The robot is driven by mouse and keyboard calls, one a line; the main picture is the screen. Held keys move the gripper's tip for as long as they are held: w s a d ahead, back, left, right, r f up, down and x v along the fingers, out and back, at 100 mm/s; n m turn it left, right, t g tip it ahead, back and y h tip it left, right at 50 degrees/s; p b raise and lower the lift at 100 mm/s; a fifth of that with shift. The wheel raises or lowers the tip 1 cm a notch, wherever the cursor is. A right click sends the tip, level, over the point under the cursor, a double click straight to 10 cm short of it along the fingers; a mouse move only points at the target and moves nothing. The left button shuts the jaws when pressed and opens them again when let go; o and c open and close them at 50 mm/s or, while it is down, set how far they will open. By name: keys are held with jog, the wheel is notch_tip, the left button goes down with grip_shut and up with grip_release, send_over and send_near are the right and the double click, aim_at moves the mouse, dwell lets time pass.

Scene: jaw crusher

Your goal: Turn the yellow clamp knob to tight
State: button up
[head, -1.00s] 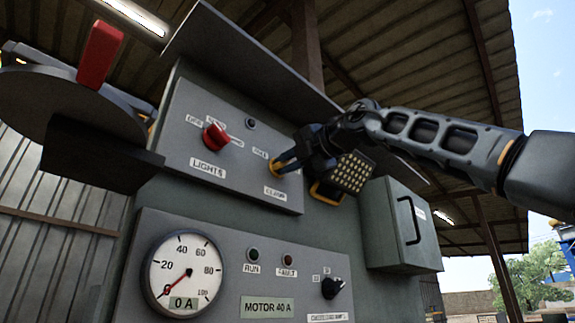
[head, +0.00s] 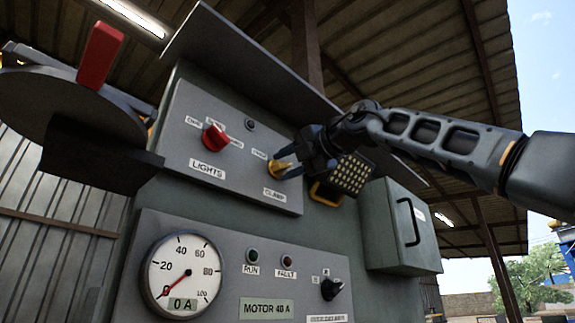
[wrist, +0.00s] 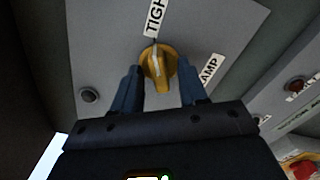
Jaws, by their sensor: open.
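The yellow clamp knob (head: 277,169) sits on the upper grey panel above a CLAMP label (head: 275,194). In the wrist view the knob (wrist: 158,68) shows whole, and its white mark points up to the partly cut-off label reading TIGH (wrist: 155,18). My gripper (head: 291,165) is open just right of the knob in the head view. In the wrist view its two dark fingers (wrist: 160,88) stand left and right of the knob with gaps on both sides. They appear apart from it.
A red LIGHTS knob (head: 215,138) is left of the clamp knob. A small dark lamp (head: 250,124) sits above. A sloping hood (head: 255,75) overhangs the panel. A grey box with a handle (head: 400,228) juts out at right. A gauge and black selector are below.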

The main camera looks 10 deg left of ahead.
jog(key=b+v, duration=0.2)
jog(key=v, duration=0.5)
jog(key=shift+s+d+b, duration=0.15)
jog(key=shift+d+b, duration=0.1)
jog(key=shift+b, duration=0.15)
